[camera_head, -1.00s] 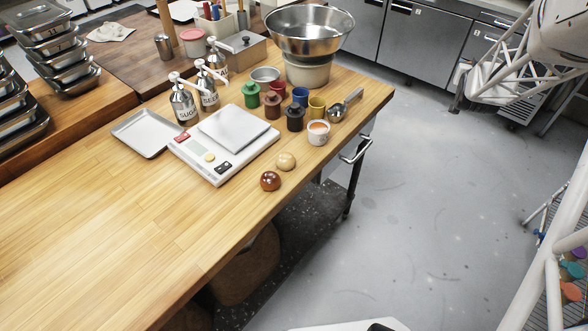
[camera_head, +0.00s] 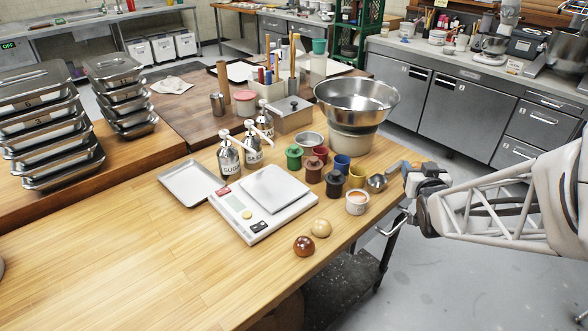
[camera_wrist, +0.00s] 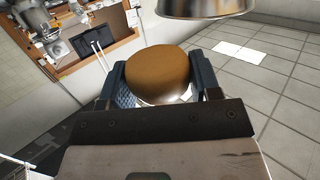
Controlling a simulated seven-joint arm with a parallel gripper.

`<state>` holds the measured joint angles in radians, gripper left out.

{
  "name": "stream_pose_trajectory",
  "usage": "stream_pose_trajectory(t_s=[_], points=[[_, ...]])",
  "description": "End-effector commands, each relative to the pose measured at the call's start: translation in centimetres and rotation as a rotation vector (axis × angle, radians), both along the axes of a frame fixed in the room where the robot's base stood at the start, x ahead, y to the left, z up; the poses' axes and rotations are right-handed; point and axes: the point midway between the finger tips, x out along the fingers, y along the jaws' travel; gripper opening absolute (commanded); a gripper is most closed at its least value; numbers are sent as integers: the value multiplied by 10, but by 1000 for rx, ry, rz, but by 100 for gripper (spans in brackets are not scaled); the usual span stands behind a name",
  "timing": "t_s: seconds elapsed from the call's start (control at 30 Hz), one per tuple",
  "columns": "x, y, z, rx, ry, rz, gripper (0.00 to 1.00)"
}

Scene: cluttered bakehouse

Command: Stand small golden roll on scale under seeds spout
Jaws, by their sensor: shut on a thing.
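My gripper (camera_head: 424,178) is at the table's right edge, beyond the metal scoop. In the wrist view my gripper (camera_wrist: 158,82) is shut on a golden-brown round roll (camera_wrist: 157,68), held between both fingers, with a paler underside. The white scale (camera_head: 238,217) stands on the wooden table with a bare silver plate (camera_head: 275,188). Several pump bottles (camera_head: 229,158) with white spouts stand behind the scale. The front one reads SUGAR; I cannot read a seeds label. A dark glossy roll (camera_head: 304,246) and a pale roll (camera_head: 321,228) lie in front of the scale.
Coloured pots (camera_head: 313,170), a white cup (camera_head: 357,203) and the scoop (camera_head: 377,183) crowd the area right of the scale. A big steel bowl (camera_head: 357,98) stands behind them. A shallow tray (camera_head: 190,183) lies to the left. The table's front left is clear.

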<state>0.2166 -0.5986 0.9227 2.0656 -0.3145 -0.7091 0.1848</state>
Motion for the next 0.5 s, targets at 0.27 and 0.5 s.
stream_pose_trajectory(t_s=[0.27, 0.5], points=[[-44, 71, -14, 0, 0, 138, 44], [-87, 124, -29, 2, 2, 256, 44]])
